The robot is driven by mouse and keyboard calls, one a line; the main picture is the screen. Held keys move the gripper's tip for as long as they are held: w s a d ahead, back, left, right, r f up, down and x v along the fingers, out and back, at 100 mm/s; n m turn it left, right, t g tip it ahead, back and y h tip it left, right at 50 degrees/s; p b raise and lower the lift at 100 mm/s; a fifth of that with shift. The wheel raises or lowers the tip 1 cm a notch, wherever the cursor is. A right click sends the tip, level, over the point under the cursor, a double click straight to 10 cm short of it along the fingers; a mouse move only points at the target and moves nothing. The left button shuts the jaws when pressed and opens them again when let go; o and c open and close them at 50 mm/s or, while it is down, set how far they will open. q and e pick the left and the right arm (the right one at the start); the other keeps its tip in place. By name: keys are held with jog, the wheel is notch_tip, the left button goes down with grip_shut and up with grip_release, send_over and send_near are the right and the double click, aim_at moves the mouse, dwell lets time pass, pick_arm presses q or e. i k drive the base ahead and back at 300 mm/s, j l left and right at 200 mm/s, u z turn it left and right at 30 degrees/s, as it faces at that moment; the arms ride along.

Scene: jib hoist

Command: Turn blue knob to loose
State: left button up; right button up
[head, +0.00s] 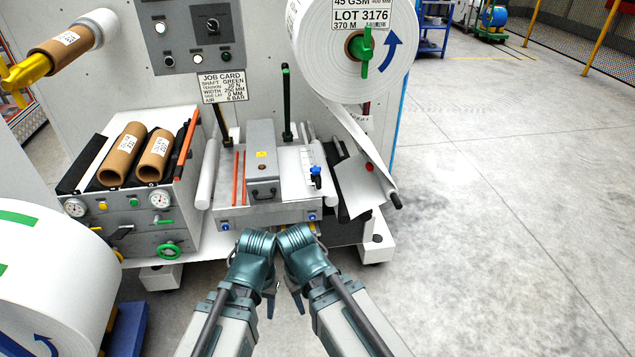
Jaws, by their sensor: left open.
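A blue knob (316,171) on a dark stem stands at the right side of the machine's table, beside a white scale strip. Two smaller blue knobs sit on the table's front face, one at the left (225,226) and one at the right (311,217). I cannot tell any knob's setting. My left gripper (269,303) hangs below and in front of the table, open and apart from the knobs. My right gripper (299,301) hangs close beside it; its fingers are mostly hidden by its wrist, so its opening is unclear.
The table (231,214) carries a grey box with a handle (262,165) and orange rods. A large white roll (335,65) hangs above right. A cabinet with cardboard cores (122,155) stands left, another roll (55,285) lower left.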

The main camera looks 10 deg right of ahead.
aim_at(316, 171)
jog(key=i+l+z, duration=0.1)
jog(key=l, duration=0.3)
jog(key=i+l+z, duration=0.1)
jog(key=l, duration=0.3)
jog(key=i+l, duration=0.3)
jog(key=i+l+z, duration=0.15)
jog(key=l, duration=0.3)
jog(key=i+l+z, duration=0.1)
jog(key=l, duration=0.25)
jog(key=i, duration=0.1)
